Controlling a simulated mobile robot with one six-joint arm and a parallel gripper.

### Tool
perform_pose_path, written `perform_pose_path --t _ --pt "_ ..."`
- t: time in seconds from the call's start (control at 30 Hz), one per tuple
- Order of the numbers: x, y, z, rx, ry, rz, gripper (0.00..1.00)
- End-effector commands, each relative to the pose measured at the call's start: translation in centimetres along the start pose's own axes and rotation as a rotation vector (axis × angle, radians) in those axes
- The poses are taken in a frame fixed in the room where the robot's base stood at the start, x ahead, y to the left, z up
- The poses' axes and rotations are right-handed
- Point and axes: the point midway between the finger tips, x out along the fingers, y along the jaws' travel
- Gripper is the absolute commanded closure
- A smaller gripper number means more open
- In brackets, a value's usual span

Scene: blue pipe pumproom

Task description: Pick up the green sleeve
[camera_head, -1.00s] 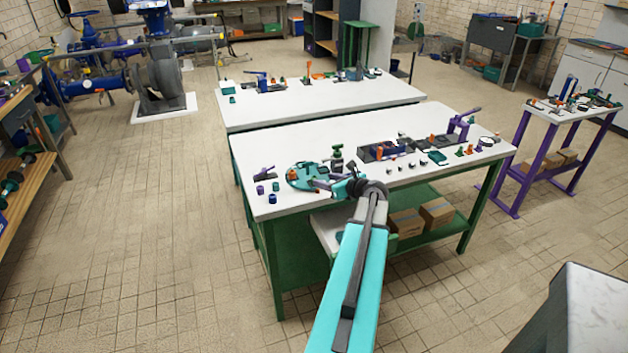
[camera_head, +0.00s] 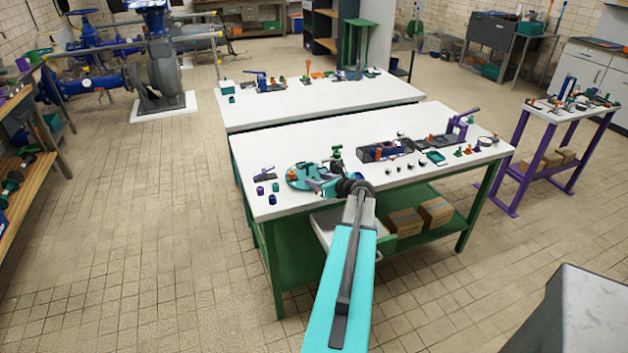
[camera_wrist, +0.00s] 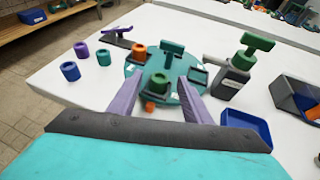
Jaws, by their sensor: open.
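A dark green sleeve (camera_wrist: 158,84) with a hole in its top stands on the round teal plate (camera_wrist: 134,70) in the wrist view. My gripper (camera_wrist: 160,78) has its two purple fingers open, and in that view the sleeve appears between them. Whether the fingers are down at its height I cannot tell. A lighter teal-green sleeve (camera_wrist: 103,57) stands on the white table to the left, near a purple sleeve (camera_wrist: 81,50) and a blue sleeve (camera_wrist: 69,72). In the head view my gripper (camera_head: 328,187) is at the right side of the teal plate (camera_head: 299,178).
A green T-handled part (camera_wrist: 171,50) rises behind the sleeve. A grey block with a green T-handle (camera_wrist: 236,75) stands to the right, beside a blue tray (camera_wrist: 246,127). Orange pieces (camera_wrist: 140,54) sit on the plate.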

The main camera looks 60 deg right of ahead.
Motion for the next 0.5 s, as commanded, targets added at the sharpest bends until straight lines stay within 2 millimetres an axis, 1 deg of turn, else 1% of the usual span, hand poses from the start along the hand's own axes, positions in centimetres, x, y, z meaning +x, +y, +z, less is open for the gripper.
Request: perform_pose_path --t 0.03,0.13,0.5 --pt "0.47 -0.02 0.09 0.000 0.000 0.001 0.55" --pt "0.86 0.04 0.07 0.000 -0.001 0.001 0.55" --pt "0.92 0.11 0.02 0.000 -0.001 0.001 0.55"
